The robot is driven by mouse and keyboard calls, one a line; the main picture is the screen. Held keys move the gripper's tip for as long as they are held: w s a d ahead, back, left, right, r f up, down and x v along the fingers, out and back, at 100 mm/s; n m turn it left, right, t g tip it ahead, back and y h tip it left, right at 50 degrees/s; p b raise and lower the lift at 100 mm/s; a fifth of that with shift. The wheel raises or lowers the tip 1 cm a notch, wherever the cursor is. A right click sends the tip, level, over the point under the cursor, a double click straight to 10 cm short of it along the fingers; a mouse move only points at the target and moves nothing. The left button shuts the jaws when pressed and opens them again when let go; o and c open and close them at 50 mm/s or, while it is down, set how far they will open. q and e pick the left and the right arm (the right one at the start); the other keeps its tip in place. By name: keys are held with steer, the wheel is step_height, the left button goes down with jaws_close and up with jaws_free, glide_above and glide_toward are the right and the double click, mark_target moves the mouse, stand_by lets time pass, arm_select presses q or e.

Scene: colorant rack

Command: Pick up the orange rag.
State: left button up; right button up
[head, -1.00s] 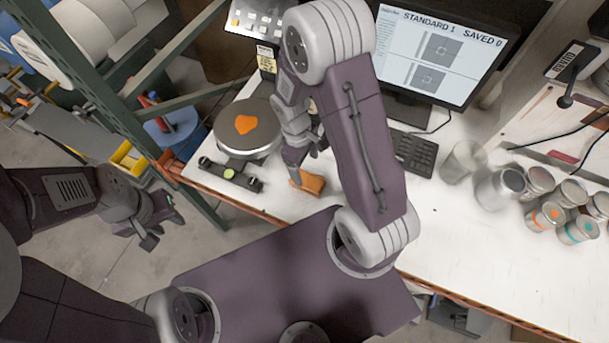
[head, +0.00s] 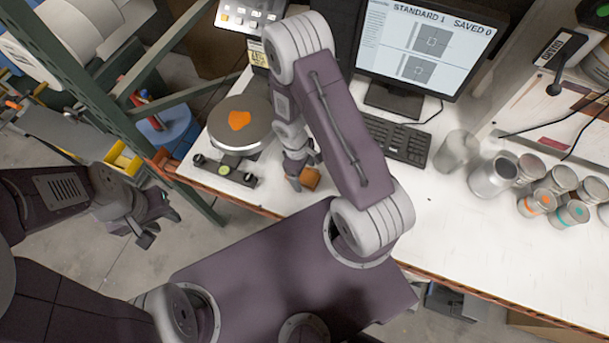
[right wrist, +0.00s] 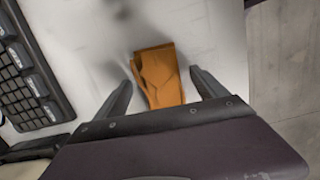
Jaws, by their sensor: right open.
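The orange rag (head: 309,179) lies on the white worktop near its front edge, partly hidden behind my right gripper (head: 295,178) in the head view. In the right wrist view the rag (right wrist: 160,76) is folded and sits between the two open fingers of my right gripper (right wrist: 160,88). A gap shows between the rag and at least the left finger. I cannot tell whether the fingertips touch the worktop. My left gripper (head: 146,232) hangs over the floor at the left, away from the worktop; its jaw opening is unclear.
A round scale plate (head: 240,138) with an orange patch stands left of the rag. A black bar (head: 225,173) with knobs lies before it. The keyboard (head: 397,140), monitor (head: 430,50) and several cans (head: 493,176) stand to the right. The worktop between is clear.

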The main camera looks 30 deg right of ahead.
steer(key=c, duration=1.4)
steer(key=shift+r, duration=0.2)
